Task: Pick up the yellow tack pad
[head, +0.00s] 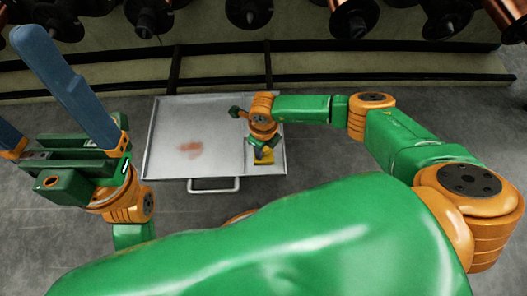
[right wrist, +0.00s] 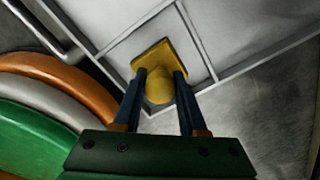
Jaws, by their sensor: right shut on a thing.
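The yellow tack pad (head: 264,157) is in the narrow right compartment of a grey metal tray (head: 200,117), near its front right corner. In the right wrist view the pad (right wrist: 152,52) is a square yellow plate with a rounded yellow grip. My right gripper (head: 259,149) is over the pad and partly covers it in the head view. In the right wrist view its two blue fingers (right wrist: 160,76) are shut on the grip, one on each side. I cannot tell whether the pad touches the tray floor. My left gripper (head: 14,82) is raised at the left, open and empty.
The tray has a divider, raised rims and a front handle (head: 214,186). A reddish stain (head: 190,148) marks its wide left compartment. Several copper-coloured spools (head: 249,12) hang along the back above a dark rack rail (head: 222,80). Grey floor surrounds the tray.

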